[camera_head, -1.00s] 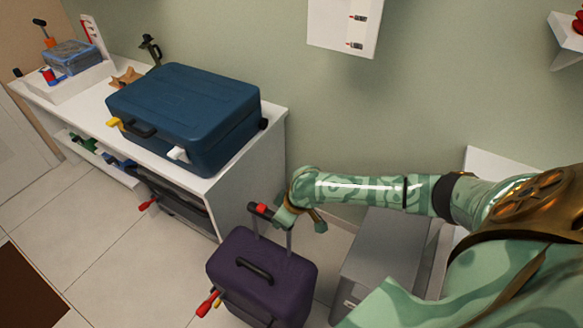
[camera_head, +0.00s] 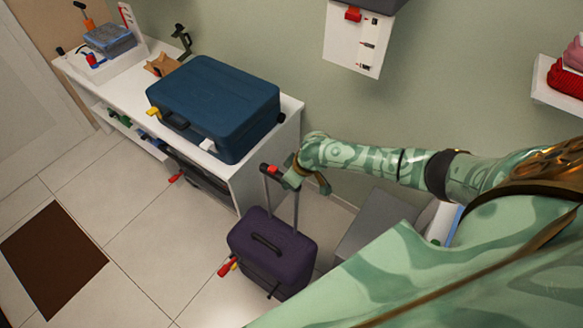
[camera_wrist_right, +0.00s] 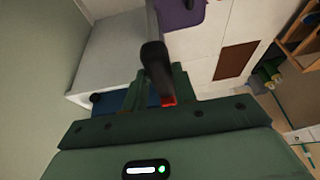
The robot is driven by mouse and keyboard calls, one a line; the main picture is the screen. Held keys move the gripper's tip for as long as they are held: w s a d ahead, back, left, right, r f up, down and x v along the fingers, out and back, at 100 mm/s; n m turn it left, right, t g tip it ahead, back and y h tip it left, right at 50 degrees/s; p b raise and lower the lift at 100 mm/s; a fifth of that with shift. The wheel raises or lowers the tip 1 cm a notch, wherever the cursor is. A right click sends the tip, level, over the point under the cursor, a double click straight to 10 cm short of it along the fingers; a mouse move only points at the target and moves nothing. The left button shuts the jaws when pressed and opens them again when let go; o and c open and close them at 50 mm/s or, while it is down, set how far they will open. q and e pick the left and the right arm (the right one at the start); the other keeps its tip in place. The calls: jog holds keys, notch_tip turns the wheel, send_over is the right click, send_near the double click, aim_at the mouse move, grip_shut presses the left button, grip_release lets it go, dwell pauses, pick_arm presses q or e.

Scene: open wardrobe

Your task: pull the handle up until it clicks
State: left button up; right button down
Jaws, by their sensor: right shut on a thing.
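A purple suitcase (camera_head: 272,250) stands on the floor in the head view, with two thin poles rising from its top. The poles carry a dark pull handle (camera_head: 266,167) with a red button, well above the suitcase. My right gripper (camera_head: 290,178) is shut on this handle at its right part. In the right wrist view the dark handle (camera_wrist_right: 154,62) runs between the fingers of my right gripper (camera_wrist_right: 156,92), with the red button close to them. A bit of the purple suitcase (camera_wrist_right: 181,14) shows at the top there. My left gripper is out of view.
A white bench (camera_head: 262,172) holding a blue suitcase (camera_head: 215,105) stands left of and behind the handle. A grey box (camera_head: 372,222) sits right of the suitcase. A white panel (camera_head: 352,45) hangs on the wall above. Tiled floor is free at left, around a brown mat (camera_head: 52,258).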

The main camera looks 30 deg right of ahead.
jog(key=shift+w+r, duration=0.25)
jog(key=shift+r, duration=0.1)
jog(key=c, duration=1.1)
grip_release()
jog(key=shift+r, duration=0.1)
jog(key=shift+s, duration=0.3)
jog(key=p+v, duration=0.4)
jog(key=v, duration=1.2)
jog(key=shift+s+r+p, duration=0.1)
jog(key=shift+s+p, duration=0.15)
jog(key=shift+p, duration=0.05)
jog(key=shift+a, duration=0.1)
